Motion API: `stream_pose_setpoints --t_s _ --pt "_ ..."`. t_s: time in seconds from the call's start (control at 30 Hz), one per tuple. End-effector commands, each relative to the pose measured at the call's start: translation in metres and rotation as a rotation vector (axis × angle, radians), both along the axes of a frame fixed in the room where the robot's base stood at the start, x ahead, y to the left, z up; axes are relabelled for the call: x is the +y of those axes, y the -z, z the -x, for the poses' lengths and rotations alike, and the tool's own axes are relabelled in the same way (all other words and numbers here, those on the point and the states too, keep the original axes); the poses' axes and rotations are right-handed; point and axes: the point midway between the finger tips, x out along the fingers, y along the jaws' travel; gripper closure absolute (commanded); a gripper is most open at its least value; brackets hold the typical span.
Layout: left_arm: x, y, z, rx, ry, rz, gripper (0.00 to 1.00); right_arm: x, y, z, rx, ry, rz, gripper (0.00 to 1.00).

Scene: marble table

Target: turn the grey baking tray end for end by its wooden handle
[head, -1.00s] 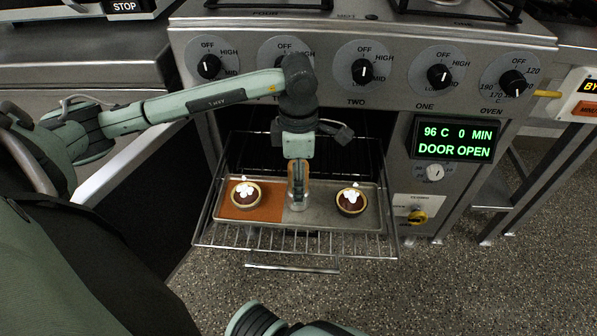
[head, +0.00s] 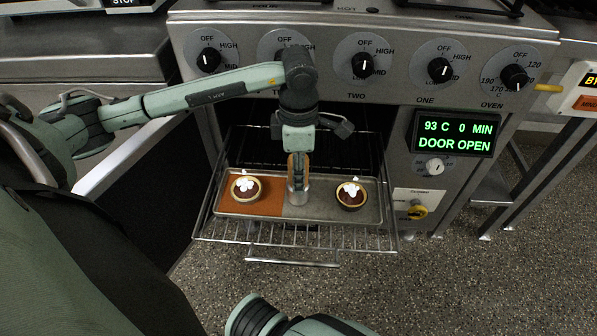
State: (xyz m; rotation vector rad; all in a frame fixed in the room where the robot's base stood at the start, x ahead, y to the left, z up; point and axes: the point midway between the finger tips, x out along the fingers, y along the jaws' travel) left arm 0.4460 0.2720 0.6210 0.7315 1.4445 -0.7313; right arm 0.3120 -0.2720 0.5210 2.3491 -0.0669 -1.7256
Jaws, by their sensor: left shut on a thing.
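The grey baking tray (head: 325,209) lies on the pulled-out wire rack in front of the oven. Its left part is covered by an orange-brown patch (head: 264,208), and its right part is bare grey. One small tart with white topping (head: 245,189) sits at the left end, another (head: 351,195) at the right end. My left gripper (head: 297,190) points down at the tray's middle, between the tarts, shut on the wooden handle (head: 291,168). Only slivers of the tan handle show; the fingers hide the rest. My right gripper is out of the picture.
The wire rack (head: 345,238) extends from the open oven, with a bar handle (head: 292,263) below its front. The control panel with knobs (head: 365,65) stands close behind my left arm. The display (head: 455,134) reads 93 C, door open. Speckled floor lies clear in front and right.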

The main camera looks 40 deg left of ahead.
Motion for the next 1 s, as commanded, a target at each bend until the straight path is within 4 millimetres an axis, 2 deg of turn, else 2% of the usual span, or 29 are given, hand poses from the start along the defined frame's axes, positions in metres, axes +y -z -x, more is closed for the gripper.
stream_pose_setpoints --t_s 0.53,0.87,1.0 --pt "0.000 -0.018 0.000 -0.002 0.001 0.001 1.00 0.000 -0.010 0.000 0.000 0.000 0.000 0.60" --pt "0.000 -0.019 -0.001 -0.002 0.000 0.001 1.00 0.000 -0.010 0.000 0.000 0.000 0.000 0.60" --pt "0.000 -0.019 -0.001 -0.003 0.000 0.000 1.00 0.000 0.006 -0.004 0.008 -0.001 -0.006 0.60"
